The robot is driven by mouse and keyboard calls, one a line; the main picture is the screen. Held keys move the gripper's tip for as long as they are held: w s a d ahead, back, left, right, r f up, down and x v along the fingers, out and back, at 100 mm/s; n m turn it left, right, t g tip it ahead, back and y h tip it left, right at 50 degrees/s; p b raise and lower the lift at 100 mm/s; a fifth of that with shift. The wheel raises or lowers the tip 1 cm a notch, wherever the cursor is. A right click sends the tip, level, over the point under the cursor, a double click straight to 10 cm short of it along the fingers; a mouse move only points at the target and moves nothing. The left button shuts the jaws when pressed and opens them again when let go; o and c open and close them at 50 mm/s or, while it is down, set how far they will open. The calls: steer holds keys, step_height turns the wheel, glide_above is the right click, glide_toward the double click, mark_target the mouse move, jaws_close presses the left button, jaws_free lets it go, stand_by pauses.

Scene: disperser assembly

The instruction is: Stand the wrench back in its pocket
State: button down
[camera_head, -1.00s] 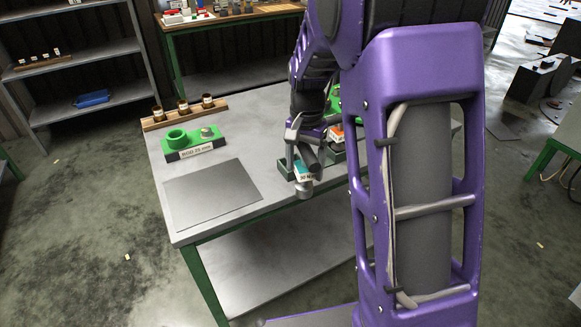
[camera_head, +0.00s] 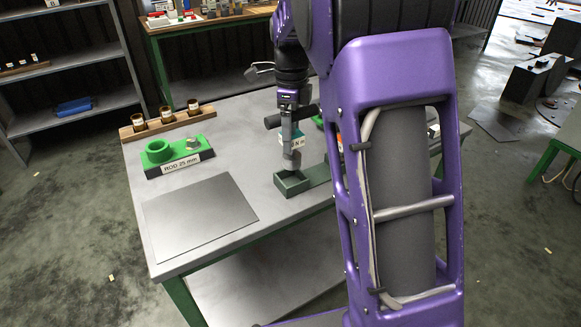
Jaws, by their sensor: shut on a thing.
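The wrench (camera_head: 292,160) is grey with a teal label partly reading "N m". My gripper (camera_head: 287,122) points down and is shut on it. The wrench hangs about upright, with its grey lower end at the open left compartment of a dark green holder (camera_head: 296,186) near the table's front edge. I cannot tell whether that end is just above the compartment or slightly inside it. My gripper hides the wrench's upper part, and my arm hides the holder's right end.
On the table (camera_head: 215,128), a green block (camera_head: 172,151) labelled "ROD 25 mm" stands at the left. A wooden rack (camera_head: 167,122) with several small jars is behind it. A flat grey plate (camera_head: 200,216) lies at front left. My purple arm covers the table's right side.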

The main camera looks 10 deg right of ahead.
mark_target(291, 156)
steer(key=shift+f+b, duration=0.6)
steer(key=shift+f, duration=2.75)
steer(key=shift+f, duration=0.1)
jaws_free()
steer(key=shift+f, duration=0.1)
step_height(291, 156, up, 12)
steer(key=shift+r+p, duration=0.15)
steer(key=shift+p, duration=1)
steer(key=shift+r, duration=0.1)
